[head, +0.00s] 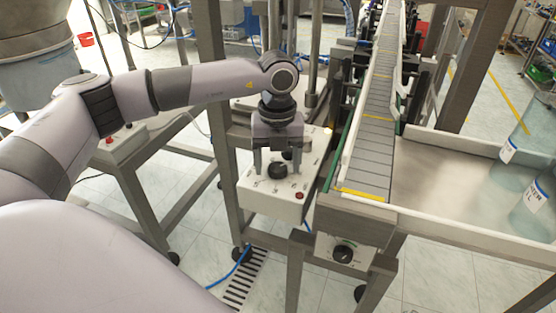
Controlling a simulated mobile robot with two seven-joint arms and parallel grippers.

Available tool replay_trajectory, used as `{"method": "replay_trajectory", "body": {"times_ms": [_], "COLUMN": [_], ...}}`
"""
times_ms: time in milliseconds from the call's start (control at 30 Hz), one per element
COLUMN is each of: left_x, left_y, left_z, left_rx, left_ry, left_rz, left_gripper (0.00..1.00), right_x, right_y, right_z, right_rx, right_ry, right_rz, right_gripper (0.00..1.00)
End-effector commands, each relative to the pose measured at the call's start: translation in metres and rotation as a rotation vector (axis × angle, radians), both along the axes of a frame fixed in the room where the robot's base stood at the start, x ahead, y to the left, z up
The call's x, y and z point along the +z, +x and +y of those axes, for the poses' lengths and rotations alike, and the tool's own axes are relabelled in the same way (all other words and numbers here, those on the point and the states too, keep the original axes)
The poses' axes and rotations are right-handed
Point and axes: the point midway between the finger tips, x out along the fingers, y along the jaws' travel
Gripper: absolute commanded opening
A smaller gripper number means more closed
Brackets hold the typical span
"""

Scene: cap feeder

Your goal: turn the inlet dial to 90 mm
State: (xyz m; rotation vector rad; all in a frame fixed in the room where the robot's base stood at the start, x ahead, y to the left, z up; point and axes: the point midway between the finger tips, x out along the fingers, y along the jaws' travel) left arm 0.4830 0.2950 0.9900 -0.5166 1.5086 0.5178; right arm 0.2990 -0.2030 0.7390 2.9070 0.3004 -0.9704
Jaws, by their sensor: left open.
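A white control box (262,200) stands left of the conveyor's near end. Its sloped top carries a black dial (278,171), a second dark knob just behind it, partly hidden by my gripper, and a red button (299,195). My left gripper (277,169) reaches down over the box with its fingers apart, one on each side of the black dial; I cannot tell whether they touch it. Another black dial (343,254) sits on the panel below the conveyor's end. The markings are too small to read, so I cannot tell which is the inlet dial. My right gripper is out of view.
The conveyor (362,150) with white and green side rails runs away from me beside the box. A steel tray (450,175) with large clear bottles (530,205) is at right. A metal frame post (212,80) stands left of my gripper.

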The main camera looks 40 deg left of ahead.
Motion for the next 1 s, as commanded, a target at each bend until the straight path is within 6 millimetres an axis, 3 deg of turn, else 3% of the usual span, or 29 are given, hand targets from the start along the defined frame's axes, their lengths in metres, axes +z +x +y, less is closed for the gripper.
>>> {"method": "replay_trajectory", "body": {"times_ms": [333, 500, 1000], "left_x": [-0.0065, -0.0063, -0.0069], "left_y": [-0.0001, -0.0001, -0.0001], "left_z": [-0.0003, -0.0004, 0.0002], "left_rx": [-0.001, -0.001, -0.107], "left_ry": [0.000, 0.000, -0.001], "left_rz": [0.000, 0.000, -0.001], "left_gripper": [0.71, 0.16, 0.15], "right_x": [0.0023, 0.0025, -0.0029], "right_y": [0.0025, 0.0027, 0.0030], "right_z": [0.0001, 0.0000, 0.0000], "right_rx": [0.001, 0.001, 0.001], "right_ry": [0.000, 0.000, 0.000], "right_rz": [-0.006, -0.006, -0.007], "right_gripper": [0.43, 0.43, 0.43]}}
